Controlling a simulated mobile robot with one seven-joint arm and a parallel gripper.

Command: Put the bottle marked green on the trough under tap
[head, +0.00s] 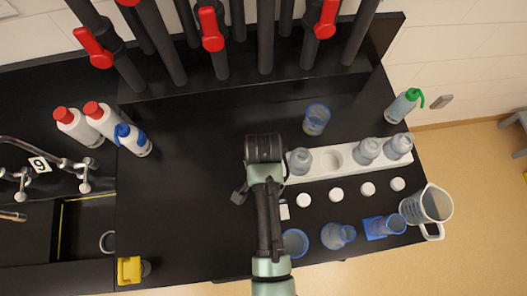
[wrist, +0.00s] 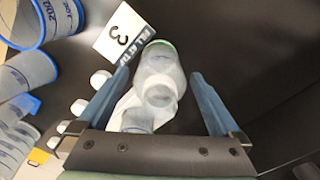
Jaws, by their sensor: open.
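A clear bottle with a green band at its base (wrist: 161,66) stands between the spread blue fingers of my gripper (wrist: 153,82) in the wrist view, with gaps on both sides. It appears to be the leftmost bottle (head: 300,161) on the white rack in the head view. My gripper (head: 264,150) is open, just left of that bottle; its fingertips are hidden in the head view. The dark trough (head: 290,87) runs along the back under several grey taps with red handles (head: 211,28).
White caps (head: 336,194), beakers (head: 295,242) and a jug (head: 427,205) stand in front. A blue beaker (head: 316,119) and green-topped wash bottle (head: 402,105) stand behind.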

